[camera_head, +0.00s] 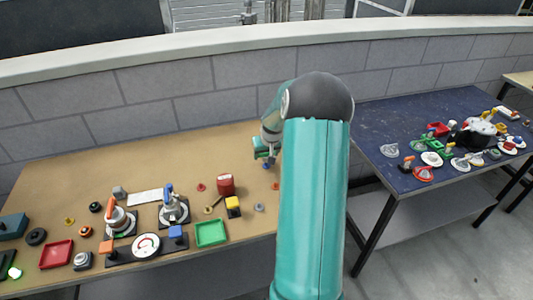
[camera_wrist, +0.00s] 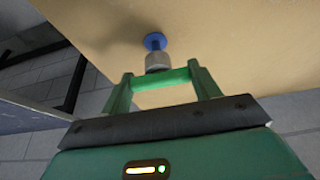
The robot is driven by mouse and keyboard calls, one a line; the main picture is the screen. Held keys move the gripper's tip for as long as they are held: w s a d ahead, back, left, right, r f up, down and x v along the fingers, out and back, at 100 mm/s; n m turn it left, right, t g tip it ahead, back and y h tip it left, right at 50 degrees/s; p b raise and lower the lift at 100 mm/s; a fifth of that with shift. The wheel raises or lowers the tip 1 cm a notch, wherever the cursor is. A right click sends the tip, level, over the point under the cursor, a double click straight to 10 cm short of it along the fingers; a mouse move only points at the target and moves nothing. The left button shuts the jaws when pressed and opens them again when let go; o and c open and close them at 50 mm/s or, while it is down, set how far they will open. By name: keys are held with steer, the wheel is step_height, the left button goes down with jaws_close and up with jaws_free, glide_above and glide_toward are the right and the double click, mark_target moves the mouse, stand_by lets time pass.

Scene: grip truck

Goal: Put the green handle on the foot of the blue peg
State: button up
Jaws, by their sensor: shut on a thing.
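In the wrist view, the blue peg (camera_wrist: 154,40) stands on the tan tabletop as a round blue disc with a short stem. A grey cylinder (camera_wrist: 158,61) sits at the near end of the stem. My gripper (camera_wrist: 161,73) is shut on the green handle (camera_wrist: 165,79), a bar spanning between its two green fingers. The handle is just in front of the grey cylinder; I cannot tell whether they touch. In the head view, my gripper (camera_head: 265,152) is low over the table's far right part, with a small blue spot below it; the handle cannot be made out there.
The tan table (camera_head: 90,180) carries a red can (camera_head: 226,184), a yellow-topped block (camera_head: 233,203), a green tray (camera_head: 210,233), a red tray (camera_head: 56,254) and several knobs and gauges. A block wall (camera_head: 170,95) runs behind. A dark blue table (camera_head: 375,122) stands to the right.

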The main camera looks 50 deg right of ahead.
steer(key=shift+f, duration=0.75)
stand_by(0.7)
steer(key=shift+f, duration=0.3)
steer(key=shift+f, duration=0.4)
stand_by(1.0)
steer(key=o, duration=1.4)
steer(key=shift+r, duration=3.75)
